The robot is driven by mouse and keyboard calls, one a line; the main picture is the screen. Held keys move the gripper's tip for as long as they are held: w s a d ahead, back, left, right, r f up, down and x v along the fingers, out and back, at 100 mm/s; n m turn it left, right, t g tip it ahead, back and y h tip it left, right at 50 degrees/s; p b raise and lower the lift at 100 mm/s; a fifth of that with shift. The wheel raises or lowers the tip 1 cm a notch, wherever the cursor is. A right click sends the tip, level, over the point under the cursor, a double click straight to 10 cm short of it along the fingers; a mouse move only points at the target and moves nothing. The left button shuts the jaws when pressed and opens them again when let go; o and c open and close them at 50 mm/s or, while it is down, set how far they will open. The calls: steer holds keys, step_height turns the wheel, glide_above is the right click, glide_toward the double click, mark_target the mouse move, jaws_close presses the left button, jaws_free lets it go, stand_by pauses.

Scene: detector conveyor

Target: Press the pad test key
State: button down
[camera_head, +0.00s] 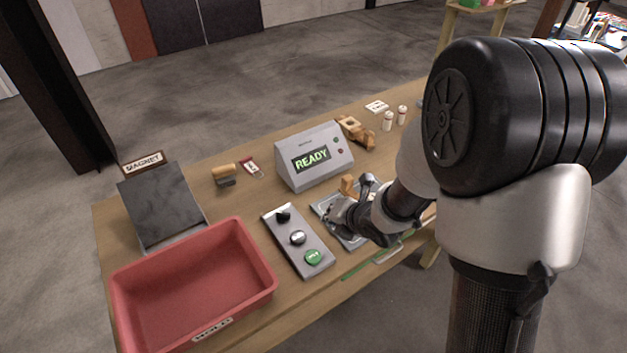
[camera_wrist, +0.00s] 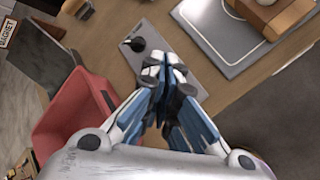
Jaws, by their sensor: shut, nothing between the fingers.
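A grey control panel (camera_head: 279,227) lies on the table with a black knob (camera_head: 283,215), a round dark button with a pale rim (camera_head: 298,238) and a green button (camera_head: 313,257) in a row. The button lettering is too small to read surely. My gripper (camera_head: 338,213) is shut and empty, to the right of the panel in the head view. In the wrist view my shut fingertips (camera_wrist: 165,66) appear over the panel (camera_wrist: 153,32), and the knob (camera_wrist: 133,44) shows beyond them. The two buttons are hidden there. I cannot tell the height gap.
A grey box (camera_head: 328,170) shows "READY" on its screen. A red bin (camera_head: 270,271) stands at front left, a dark sloped "MAGNET" board (camera_head: 160,205) behind it. A grey tray (camera_head: 319,207) with a wooden piece lies right of the panel, partly behind my arm.

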steer(key=a+f+n, duration=0.1)
steer(key=a+f+n+y, duration=0.1)
steer(key=s+a+f+n+y, duration=0.1)
steer(key=n, duration=0.1)
steer(key=shift+a+f+g, duration=0.2)
steer(key=shift+a+g, duration=0.1)
steer(key=shift+a, duration=0.05)
steer(key=b, duration=0.4)
glide_above(316, 254)
step_height(316, 254, down, 8)
steer(key=shift+r, duration=0.15)
steer(key=shift+f+b, duration=0.6)
steer(key=shift+b, duration=0.25)
steer(key=shift+f, duration=0.1)
stand_by(0.4)
steer(key=shift+f+b, duration=0.3)
steer(key=shift+b, duration=0.5)
